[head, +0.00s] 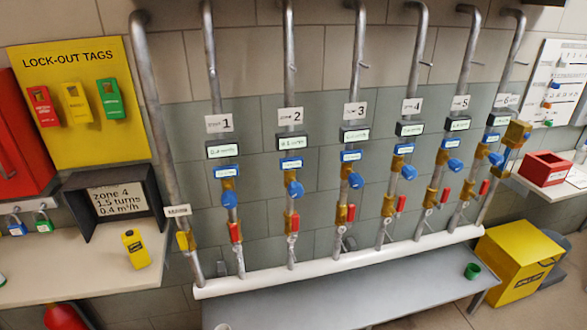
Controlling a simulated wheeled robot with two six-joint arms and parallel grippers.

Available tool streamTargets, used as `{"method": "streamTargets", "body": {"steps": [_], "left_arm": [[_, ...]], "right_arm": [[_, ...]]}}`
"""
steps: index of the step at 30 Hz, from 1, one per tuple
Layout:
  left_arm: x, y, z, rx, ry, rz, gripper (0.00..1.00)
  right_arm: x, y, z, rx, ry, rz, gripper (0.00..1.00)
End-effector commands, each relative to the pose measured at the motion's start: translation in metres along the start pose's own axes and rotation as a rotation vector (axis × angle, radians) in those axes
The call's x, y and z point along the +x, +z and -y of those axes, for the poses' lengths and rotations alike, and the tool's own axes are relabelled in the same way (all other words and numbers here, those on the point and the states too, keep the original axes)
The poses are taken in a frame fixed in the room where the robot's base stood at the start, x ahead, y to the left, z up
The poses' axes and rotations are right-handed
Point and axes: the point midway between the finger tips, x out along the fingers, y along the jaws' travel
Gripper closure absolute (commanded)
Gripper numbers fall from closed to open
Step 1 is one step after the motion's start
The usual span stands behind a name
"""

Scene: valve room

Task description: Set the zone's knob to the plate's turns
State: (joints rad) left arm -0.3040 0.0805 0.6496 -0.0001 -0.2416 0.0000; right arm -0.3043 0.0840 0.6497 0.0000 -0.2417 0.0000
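The plate (117,201) stands in a dark frame on the left bench and reads "zone 4, 1.5 turns, 0.4 m³/h". Several numbered pipes rise from a white manifold. The zone 4 pipe carries a white "4" sign (411,106), a small dark-framed display (409,129) too small to read, and a white-and-blue label below it. The zone 4 blue knob (408,172) sits under that label, with a red lever (402,203) lower down. How far the knob is turned cannot be told. Neither of my grippers is in view.
Similar blue knobs flank it at zone 3 (355,180) and zone 5 (454,165). A yellow bin (515,263) is at right.

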Motion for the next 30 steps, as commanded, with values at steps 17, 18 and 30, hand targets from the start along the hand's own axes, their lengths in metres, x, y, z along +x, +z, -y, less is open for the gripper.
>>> {"method": "streamTargets", "body": {"steps": [17, 18, 30], "left_arm": [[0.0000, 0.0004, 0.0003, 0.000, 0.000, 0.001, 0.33], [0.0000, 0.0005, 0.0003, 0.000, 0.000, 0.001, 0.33], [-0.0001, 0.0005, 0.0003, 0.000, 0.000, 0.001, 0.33]], "right_arm": [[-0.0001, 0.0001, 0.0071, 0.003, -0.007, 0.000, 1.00], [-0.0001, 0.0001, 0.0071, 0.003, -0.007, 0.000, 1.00], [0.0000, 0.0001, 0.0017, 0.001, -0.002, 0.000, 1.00]]}}
